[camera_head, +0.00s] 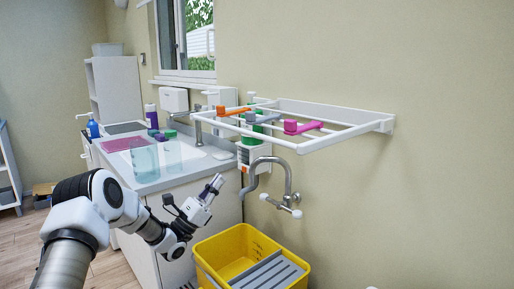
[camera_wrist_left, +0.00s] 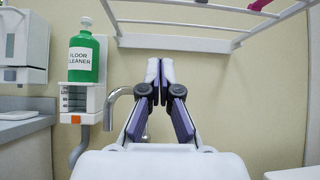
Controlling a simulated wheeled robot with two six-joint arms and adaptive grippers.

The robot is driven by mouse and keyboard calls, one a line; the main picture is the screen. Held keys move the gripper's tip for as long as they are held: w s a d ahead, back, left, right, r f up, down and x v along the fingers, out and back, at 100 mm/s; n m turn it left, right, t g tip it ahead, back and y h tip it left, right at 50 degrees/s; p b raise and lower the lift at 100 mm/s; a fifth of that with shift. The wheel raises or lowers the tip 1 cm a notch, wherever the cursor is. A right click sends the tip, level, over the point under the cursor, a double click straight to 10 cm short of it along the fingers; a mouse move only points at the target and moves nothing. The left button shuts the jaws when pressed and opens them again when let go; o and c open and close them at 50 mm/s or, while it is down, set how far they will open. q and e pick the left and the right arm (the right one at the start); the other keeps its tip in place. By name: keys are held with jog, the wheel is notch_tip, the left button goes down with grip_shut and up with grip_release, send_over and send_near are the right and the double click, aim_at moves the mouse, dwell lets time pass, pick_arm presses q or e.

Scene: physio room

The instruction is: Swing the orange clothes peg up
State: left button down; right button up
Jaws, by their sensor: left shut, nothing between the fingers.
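The orange clothes peg (camera_head: 233,111) lies across the front left part of a white wall-mounted drying rack (camera_head: 346,136). It looks roughly level in the head view. A grey-blue peg (camera_head: 262,118) and a pink peg (camera_head: 303,127) are on the same rack to its right. My left gripper (camera_head: 216,183) is below the rack, in front of the sink counter, apart from the peg. In the left wrist view my gripper (camera_wrist_left: 160,68) is shut and empty, with the rack (camera_wrist_left: 180,43) behind and above it. The orange peg is not visible there. My right gripper is not in view.
A green floor cleaner bottle (camera_wrist_left: 82,56) stands in a wall holder left of my fingers. A grey pipe with a tap (camera_head: 289,195) sticks out under the rack. A yellow mop bucket (camera_head: 229,251) is below. Clear tumblers (camera_head: 145,163) stand on the counter (camera_head: 184,177).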

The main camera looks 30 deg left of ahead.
pick_arm(q)
jog(key=a+r+t, duration=0.1)
jog(key=a+r, duration=0.1)
jog(key=a, duration=0.1)
send_near(226, 116)
notch_tip(226, 116, down, 3)
jog(key=w, duration=0.3)
jog(key=shift+n+t+y, duration=0.3)
jog(key=shift+y, duration=0.1)
jog(key=r, duration=0.2)
jog(key=w+r+p, duration=0.1)
jog(key=r, duration=0.1)
jog(key=w+d+r, duration=0.1)
jog(key=r, duration=0.1)
jog(key=shift+d+r, duration=0.1)
jog(key=shift+r, duration=0.3)
jog(key=shift+s+r, duration=0.1)
jog(key=shift+r, duration=0.15)
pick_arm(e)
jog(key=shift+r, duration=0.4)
